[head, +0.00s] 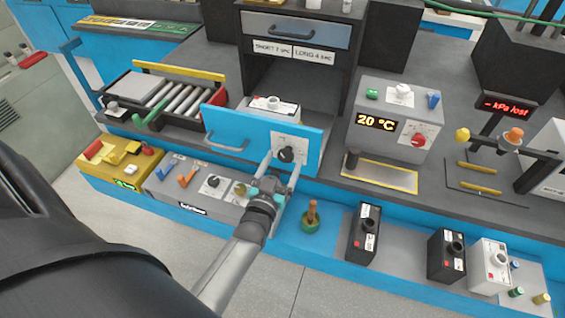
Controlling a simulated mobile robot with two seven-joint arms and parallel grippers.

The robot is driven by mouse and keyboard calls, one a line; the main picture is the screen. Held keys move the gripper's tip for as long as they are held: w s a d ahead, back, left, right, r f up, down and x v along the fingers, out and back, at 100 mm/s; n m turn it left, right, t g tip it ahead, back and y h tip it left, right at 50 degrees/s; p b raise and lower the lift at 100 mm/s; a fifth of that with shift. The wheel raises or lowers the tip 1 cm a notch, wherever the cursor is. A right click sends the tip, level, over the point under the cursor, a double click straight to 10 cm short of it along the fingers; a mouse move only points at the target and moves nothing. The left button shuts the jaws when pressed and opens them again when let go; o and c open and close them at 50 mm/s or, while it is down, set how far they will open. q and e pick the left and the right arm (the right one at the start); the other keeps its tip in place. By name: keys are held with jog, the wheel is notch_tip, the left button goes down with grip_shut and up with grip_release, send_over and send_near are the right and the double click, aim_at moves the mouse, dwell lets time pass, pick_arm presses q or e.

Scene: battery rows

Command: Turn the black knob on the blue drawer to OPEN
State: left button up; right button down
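The blue drawer (228,127) has a blue front with a bar handle on its left part and a white plate on its right part. The black knob (286,155) is on that plate. The plate's markings are too small to read, so I cannot tell the knob's setting. My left gripper (281,163) is in front of the plate. Its two fingers are apart, with the knob between or just beyond their tips. I cannot tell whether they touch it. My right gripper is not in view.
A grey box (395,118) reading 20 °C stands to the right. A roller tray (170,98) is at the left. A lower ledge below the drawer holds a yellow box (122,165), a grey control box (180,192) and black boxes. The floor in front is clear.

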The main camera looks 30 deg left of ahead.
pick_arm(q)
grip_shut()
dwell(0.5)
jog(key=n, duration=0.5)
jog(key=shift+n+p, duration=0.35)
jog(key=shift+n, duration=0.05)
jog(key=n, duration=0.5)
jog(key=shift+d+n, duration=0.1)
jog(key=shift+n, duration=0.6)
